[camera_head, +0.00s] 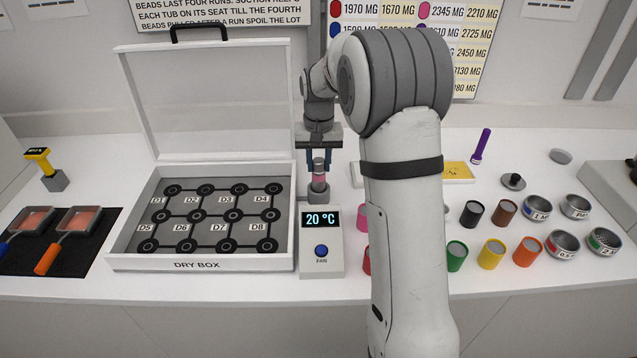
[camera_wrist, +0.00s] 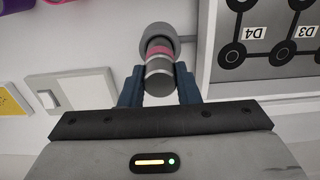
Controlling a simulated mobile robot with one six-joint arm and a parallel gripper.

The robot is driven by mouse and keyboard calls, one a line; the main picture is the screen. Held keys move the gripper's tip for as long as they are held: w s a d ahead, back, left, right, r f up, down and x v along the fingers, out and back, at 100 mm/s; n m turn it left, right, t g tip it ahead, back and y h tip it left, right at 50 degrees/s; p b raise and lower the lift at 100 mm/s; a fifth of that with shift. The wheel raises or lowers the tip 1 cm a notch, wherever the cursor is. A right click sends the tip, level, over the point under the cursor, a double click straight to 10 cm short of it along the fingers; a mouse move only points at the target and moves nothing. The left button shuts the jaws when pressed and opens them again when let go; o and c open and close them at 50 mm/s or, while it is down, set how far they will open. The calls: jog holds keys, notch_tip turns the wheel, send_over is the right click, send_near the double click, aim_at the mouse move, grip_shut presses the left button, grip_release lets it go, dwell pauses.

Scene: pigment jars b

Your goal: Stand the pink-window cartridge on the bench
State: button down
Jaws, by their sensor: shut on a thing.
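The pink-window cartridge (camera_head: 319,178) is a grey cylinder with a pink band, upright in the head view just behind the 20 °C fan unit. My gripper (camera_head: 319,160) points down and is shut on its upper part. In the wrist view the cartridge (camera_wrist: 159,66) sits between the two blue fingers of my gripper (camera_wrist: 159,90), with a wider grey part (camera_wrist: 157,33) at its far end. I cannot tell whether that lower end touches the bench (camera_head: 85,135).
The open dry box (camera_head: 200,264) stands close on the left. The fan unit (camera_head: 321,255) is just in front. A white switch panel (camera_wrist: 72,92) lies beside the cartridge. Several coloured jars (camera_head: 490,253) and metal bowls (camera_head: 563,243) are to the right. My arm hides part of the bench.

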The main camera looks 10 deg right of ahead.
jog(key=shift+r+p, duration=1.75)
jog(key=shift+r, duration=0.95)
jog(key=shift+f, duration=0.1)
